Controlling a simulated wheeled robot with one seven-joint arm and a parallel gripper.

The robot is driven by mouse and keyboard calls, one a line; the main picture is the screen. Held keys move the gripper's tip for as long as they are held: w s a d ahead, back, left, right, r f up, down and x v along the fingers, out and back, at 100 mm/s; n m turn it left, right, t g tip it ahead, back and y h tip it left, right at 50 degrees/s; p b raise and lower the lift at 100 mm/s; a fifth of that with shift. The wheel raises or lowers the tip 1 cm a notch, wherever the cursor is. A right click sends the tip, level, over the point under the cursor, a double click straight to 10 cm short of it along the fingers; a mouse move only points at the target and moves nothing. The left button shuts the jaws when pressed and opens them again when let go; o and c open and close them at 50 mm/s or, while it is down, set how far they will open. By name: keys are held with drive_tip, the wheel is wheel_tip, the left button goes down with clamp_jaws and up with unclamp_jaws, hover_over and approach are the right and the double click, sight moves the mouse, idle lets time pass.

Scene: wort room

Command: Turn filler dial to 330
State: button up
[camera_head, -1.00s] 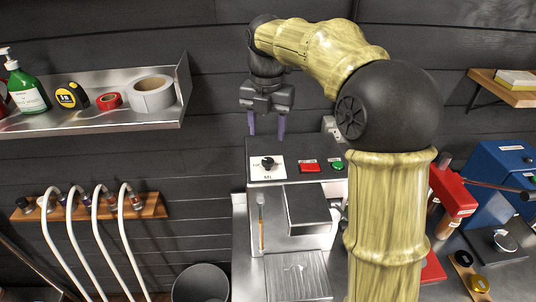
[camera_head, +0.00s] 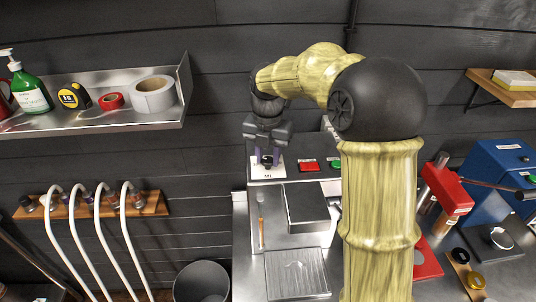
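The filler dial (camera_head: 267,161) is a small black knob on a white plate (camera_head: 259,172) marked ML, at the left end of the filler's dark front panel. My gripper (camera_head: 267,158) points down over the dial, with its purple fingers on either side of the knob. The fingers look closed in on it. The knob is partly hidden between the fingers, and its pointer and the scale numbers cannot be read.
A red button (camera_head: 308,165) and a green button (camera_head: 336,164) sit to the right on the same panel. A metal shelf (camera_head: 150,118) with a soap bottle and tape rolls is at the upper left. Blue and red machines (camera_head: 497,165) stand at the right.

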drive_tip(key=c, duration=0.4)
drive_tip(key=shift+m, duration=0.5)
drive_tip(key=m+p, duration=0.1)
drive_tip(key=m, duration=0.2)
drive_tip(key=shift+r, duration=0.1)
drive_tip(key=m+p, duration=0.1)
drive_tip(key=m, duration=0.4)
drive_tip(key=shift+w, duration=0.1)
drive_tip(key=m, duration=1.5)
